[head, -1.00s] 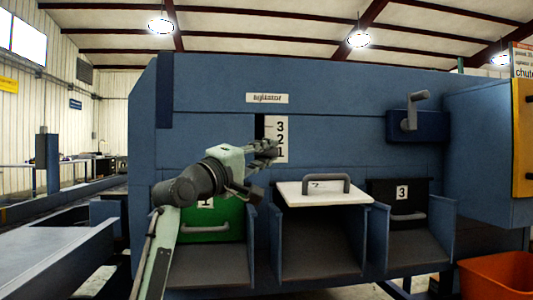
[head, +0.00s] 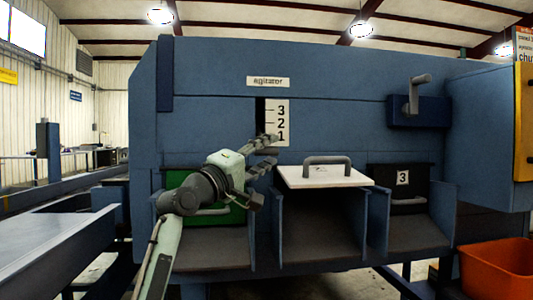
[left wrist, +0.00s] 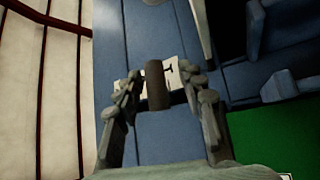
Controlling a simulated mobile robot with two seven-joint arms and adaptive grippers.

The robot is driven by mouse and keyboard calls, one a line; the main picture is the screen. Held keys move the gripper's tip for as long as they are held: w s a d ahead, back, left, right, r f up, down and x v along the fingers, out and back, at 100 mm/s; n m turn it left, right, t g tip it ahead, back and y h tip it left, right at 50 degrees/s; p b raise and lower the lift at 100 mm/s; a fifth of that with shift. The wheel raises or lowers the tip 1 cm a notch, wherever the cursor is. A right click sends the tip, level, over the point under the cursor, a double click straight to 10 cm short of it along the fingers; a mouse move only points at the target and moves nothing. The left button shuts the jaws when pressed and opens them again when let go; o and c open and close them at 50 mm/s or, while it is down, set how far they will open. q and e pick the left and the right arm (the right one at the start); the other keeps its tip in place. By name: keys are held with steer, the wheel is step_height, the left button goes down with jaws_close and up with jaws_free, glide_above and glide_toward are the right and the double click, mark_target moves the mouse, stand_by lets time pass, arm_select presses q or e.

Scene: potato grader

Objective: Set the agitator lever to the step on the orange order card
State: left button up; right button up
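The agitator scale plate (head: 283,111), white with black 3, 2 and 1 from top to bottom, is beside a dark vertical slot (head: 260,112) in the head view. My left gripper (head: 268,144) is at the slot's lower end, by the 1. In the left wrist view, a dark cylindrical lever knob (left wrist: 156,86) shows between the open fingers of my left gripper (left wrist: 160,80), with the plate behind it. I cannot tell whether the fingers touch it. In the head view the gripper hides the lever. My right gripper is not in view.
A card (head: 526,44) at the top right edge is cut off; only part of its text shows. Below the slot are a green door (head: 228,213), a white lid with a handle (head: 325,178) and a black door 3 (head: 403,192). A crank (head: 413,95) sticks out at right.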

arm_select(q)
step_height(320, 180, up, 10)
steer(key=shift+r, duration=0.1)
stand_by(0.4)
steer(key=s+a+b, duration=0.1)
steer(key=s+a, duration=0.4)
steer(key=s, duration=0.2)
steer(key=shift+s+f, duration=0.25)
steer(key=shift+f, duration=0.1)
stand_by(0.7)
steer(key=shift+p, duration=0.3)
